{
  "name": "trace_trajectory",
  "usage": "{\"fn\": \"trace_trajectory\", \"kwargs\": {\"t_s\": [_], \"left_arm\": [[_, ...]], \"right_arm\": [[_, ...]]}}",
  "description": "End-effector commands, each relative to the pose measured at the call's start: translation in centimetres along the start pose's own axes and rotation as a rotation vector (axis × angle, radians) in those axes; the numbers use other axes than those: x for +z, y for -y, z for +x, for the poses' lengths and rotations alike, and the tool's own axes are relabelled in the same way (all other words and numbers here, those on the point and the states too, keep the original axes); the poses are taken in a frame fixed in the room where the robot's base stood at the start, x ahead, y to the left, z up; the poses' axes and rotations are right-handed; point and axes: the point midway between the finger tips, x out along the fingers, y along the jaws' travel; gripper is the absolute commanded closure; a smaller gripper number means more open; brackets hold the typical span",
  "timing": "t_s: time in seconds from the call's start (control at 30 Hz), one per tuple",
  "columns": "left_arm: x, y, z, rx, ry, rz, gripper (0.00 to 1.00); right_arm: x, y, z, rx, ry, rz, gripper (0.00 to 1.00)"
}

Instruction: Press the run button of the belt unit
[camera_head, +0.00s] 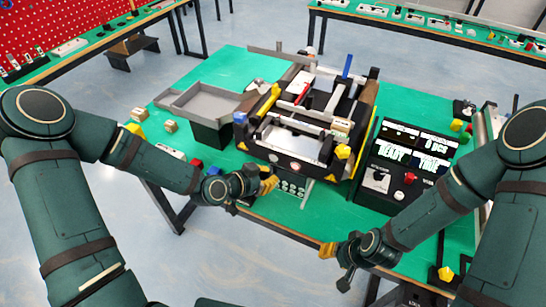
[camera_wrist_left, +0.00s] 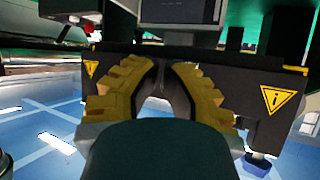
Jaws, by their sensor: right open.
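The belt unit (camera_head: 300,145) stands in the middle of the green table, with a pale belt surface and yellow corner pieces. A small panel with several buttons (camera_head: 291,187) is low on its front; I cannot tell which is the run button. My left gripper (camera_head: 269,180) is just left of this panel, its yellow fingers close together. In the left wrist view the fingers (camera_wrist_left: 164,75) converge before a dark body with yellow warning triangles (camera_wrist_left: 278,99); contact cannot be told. My right gripper (camera_head: 337,266) is open and empty in front of the table edge.
A black control box (camera_head: 398,195) with lit displays, a knob and a red button (camera_head: 409,178) stands right of the belt unit. A grey tray (camera_head: 200,104) is at the left. Small blocks (camera_head: 170,126) lie on the table's left part.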

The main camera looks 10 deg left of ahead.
Motion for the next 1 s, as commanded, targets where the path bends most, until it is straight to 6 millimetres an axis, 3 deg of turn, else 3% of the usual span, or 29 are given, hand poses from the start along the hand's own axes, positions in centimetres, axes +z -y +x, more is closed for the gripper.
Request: {"fn": "trace_trajectory", "kwargs": {"t_s": [0.3, 1.0], "left_arm": [[-0.9, 0.9, 1.8, -0.001, 0.000, 0.001, 1.00], [-0.9, 1.0, 1.9, -0.001, 0.000, 0.001, 1.00]], "right_arm": [[0.1, -0.3, 0.9, 0.002, 0.000, 0.000, 0.53], [0.1, -0.3, 0.9, 0.002, 0.000, 0.000, 0.53]]}}
